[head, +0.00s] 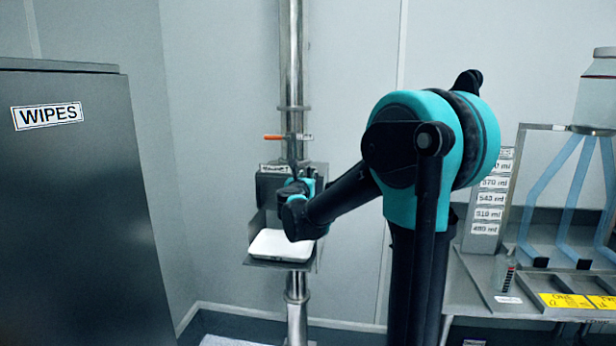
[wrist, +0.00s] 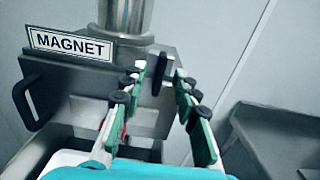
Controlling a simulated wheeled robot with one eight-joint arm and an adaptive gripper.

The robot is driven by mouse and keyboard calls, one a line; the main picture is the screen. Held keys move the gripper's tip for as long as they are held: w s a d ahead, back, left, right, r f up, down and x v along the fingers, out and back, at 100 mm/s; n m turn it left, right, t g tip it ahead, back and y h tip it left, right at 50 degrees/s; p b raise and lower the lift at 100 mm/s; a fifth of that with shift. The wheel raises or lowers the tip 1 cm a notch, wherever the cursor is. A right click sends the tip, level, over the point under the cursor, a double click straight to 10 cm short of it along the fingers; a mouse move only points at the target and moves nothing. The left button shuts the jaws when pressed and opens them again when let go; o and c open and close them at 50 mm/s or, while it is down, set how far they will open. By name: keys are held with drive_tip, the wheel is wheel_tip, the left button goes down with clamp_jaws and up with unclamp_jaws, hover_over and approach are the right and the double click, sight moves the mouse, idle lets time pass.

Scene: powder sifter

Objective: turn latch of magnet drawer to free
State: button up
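The magnet drawer housing (wrist: 95,75) is a grey metal box on a vertical pipe, marked by a MAGNET label (wrist: 72,44). A small black upright piece, which looks like the latch (wrist: 156,74), stands at the right part of its front. My gripper (wrist: 161,82) is open, with its green-padded fingers reaching toward the box. The latch shows between the fingertips, with a gap to each; I cannot tell how deep between them it lies. In the head view, my gripper (head: 308,182) is in front of the housing (head: 268,188) and hides much of it.
A black handle (wrist: 28,98) is on the box's left. A white-topped tray (head: 280,246) sits below the box, under my wrist. An orange lever (head: 274,138) sticks out from the pipe (head: 291,60) above. A WIPES cabinet (head: 75,200) stands left; a bench (head: 500,285) stands right.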

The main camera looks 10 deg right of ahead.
drive_tip(key=shift+x, duration=0.8)
drive_tip(key=shift+c, duration=0.3)
clamp_jaws()
